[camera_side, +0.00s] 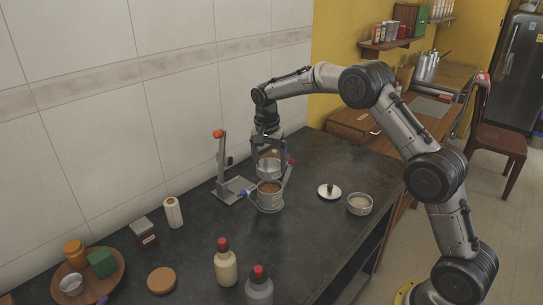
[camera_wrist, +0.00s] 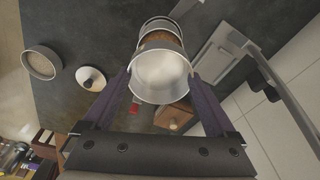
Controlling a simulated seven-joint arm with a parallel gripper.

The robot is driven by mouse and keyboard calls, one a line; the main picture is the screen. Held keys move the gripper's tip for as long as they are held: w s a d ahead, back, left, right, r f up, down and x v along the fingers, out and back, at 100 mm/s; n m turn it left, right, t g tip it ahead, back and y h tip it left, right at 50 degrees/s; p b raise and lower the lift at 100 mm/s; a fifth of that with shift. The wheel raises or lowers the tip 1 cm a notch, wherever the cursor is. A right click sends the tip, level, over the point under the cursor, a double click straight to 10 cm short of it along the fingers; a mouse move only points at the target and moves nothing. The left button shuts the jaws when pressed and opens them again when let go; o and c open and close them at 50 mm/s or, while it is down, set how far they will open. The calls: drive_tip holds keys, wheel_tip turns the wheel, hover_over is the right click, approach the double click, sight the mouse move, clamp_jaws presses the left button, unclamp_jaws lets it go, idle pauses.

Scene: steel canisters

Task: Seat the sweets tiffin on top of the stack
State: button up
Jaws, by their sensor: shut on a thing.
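My gripper (camera_side: 267,157) is shut on a round steel tiffin, taken as the sweets tiffin (camera_side: 268,172), and holds it upright. In the wrist view its pale inside (camera_wrist: 161,72) shows between the purple fingers (camera_wrist: 162,92); I cannot make out its contents. The stack (camera_side: 270,204) stands on the dark counter, with a brown-filled tiffin on top. In the wrist view the held tiffin partly covers that brown filling (camera_wrist: 160,38). The held tiffin is above and behind the stack in the side view, not squarely over it. I see no clear contact between them.
A grey stand with a red knob (camera_side: 219,133) is left of the stack. A white lid with a black knob (camera_side: 329,191) and a pale-filled steel tiffin (camera_side: 360,204) lie to the right. Bottles (camera_side: 225,266) and a round tray (camera_side: 118,272) occupy the front left.

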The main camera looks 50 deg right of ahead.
drive_tip(key=shift+f, duration=1.9)
drive_tip(key=shift+f, duration=0.7)
idle(0.8)
drive_tip(key=o, duration=1)
drive_tip(key=shift+o, duration=0.2)
drive_tip(key=shift+r, duration=3.05)
